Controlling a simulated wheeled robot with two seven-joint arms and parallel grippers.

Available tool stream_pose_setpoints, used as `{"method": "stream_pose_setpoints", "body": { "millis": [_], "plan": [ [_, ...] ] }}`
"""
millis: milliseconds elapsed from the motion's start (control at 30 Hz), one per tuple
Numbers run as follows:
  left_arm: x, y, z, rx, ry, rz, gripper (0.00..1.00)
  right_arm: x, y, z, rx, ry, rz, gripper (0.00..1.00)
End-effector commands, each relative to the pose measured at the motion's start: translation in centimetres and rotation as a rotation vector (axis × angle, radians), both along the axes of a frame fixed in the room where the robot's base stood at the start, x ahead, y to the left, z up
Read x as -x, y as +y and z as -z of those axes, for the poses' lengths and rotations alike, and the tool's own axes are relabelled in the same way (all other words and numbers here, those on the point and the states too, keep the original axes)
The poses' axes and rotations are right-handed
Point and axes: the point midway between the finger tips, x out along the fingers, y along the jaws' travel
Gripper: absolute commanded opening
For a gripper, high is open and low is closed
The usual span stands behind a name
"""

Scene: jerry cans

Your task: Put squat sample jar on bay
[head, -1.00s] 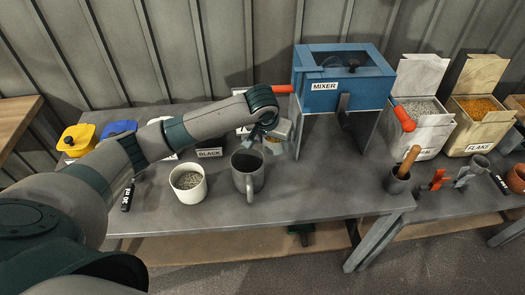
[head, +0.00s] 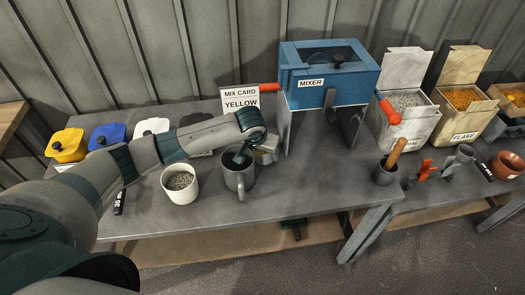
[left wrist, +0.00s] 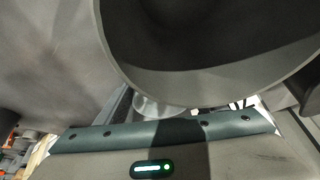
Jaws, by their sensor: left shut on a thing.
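My left gripper (head: 246,153) is at the rim of a dark grey mug (head: 240,180) with a handle. It is shut on the mug's wall, as far as I can tell; the grip itself is partly hidden. The mug stands upright on the table. In the left wrist view its wide dark opening (left wrist: 210,80) fills the top, very close. A pale round thing (left wrist: 158,107) shows below the rim there, unclear. I cannot pick out a squat sample jar for certain. My right gripper is out of view.
A white cup (head: 180,188) with pale grains stands just left of the mug. The blue mixer (head: 328,77) is behind to the right, with a mix card (head: 240,99) reading YELLOW beside it. The table front is clear.

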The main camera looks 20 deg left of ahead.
Motion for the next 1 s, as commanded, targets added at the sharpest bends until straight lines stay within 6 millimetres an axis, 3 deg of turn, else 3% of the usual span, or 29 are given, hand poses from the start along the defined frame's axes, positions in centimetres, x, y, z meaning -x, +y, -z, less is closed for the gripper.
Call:
{"method": "stream_pose_setpoints", "body": {
  "millis": [367, 400, 467, 1000],
  "plan": [
    [0.0, 0.0, 0.2, 0.000, -0.001, -0.001, 0.35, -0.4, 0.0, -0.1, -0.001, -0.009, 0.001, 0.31],
    [0.0, 0.0, 0.3, 0.000, -0.001, -0.001, 0.68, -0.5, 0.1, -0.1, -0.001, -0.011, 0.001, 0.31],
    [0.0, 0.0, 0.3, 0.000, -0.001, 0.000, 0.82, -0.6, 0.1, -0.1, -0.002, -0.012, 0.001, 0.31],
    [0.3, 0.0, -0.8, 0.001, -0.001, 0.000, 0.82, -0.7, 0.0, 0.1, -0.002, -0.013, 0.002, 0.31]
  ]
}}
